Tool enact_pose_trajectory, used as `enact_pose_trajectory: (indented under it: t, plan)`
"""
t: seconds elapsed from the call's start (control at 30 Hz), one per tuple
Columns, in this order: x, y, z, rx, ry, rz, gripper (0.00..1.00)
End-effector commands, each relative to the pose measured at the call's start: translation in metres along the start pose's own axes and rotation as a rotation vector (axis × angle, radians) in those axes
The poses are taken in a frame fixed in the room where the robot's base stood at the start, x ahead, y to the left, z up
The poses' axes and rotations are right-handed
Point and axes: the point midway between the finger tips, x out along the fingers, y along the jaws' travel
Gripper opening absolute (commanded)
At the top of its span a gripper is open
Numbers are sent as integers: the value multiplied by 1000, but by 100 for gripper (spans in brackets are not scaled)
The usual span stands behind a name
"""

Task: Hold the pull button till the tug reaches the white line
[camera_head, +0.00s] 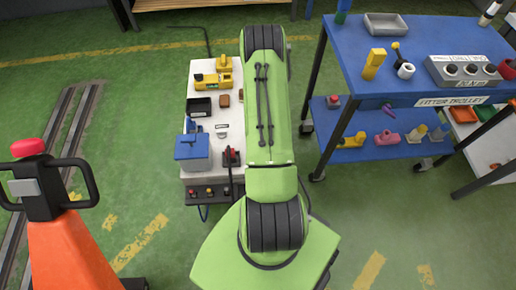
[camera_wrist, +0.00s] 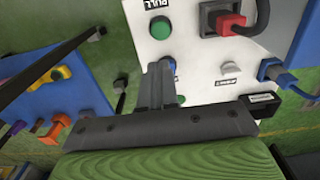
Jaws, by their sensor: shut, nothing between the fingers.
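In the wrist view a white panel (camera_wrist: 190,83) carries a round green button (camera_wrist: 160,27), with a label reading PULL (camera_wrist: 155,3) upside down at the top edge. My gripper (camera_wrist: 162,68) is shut and empty over the panel, its fingertips just below the green button in the picture and apart from it there. A blue round part (camera_wrist: 169,62) shows partly behind the fingertips. I cannot tell whether the fingers touch the panel. In the head view my arm hides the gripper and the panel. I cannot make out the tug or the white line for sure.
A white bench (camera_head: 203,120) holds yellow machines (camera_head: 213,76) and a blue box (camera_head: 192,148). A blue trolley (camera_head: 420,25) stands at the right, an orange pallet truck (camera_head: 65,250) at the left beside floor rails (camera_head: 62,125). In the wrist view a red plug (camera_wrist: 231,23) and a blue plug (camera_wrist: 285,78) stick out.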

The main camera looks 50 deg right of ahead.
Motion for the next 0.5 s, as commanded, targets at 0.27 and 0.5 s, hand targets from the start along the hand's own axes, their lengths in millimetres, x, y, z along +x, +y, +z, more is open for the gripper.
enact_pose_trajectory:
  t: [0.27, 0.5]
  plan:
    - [48, 0, 1, 0, -3, 0, 0]
    - [102, -1, 1, -1, -2, -1, 0]
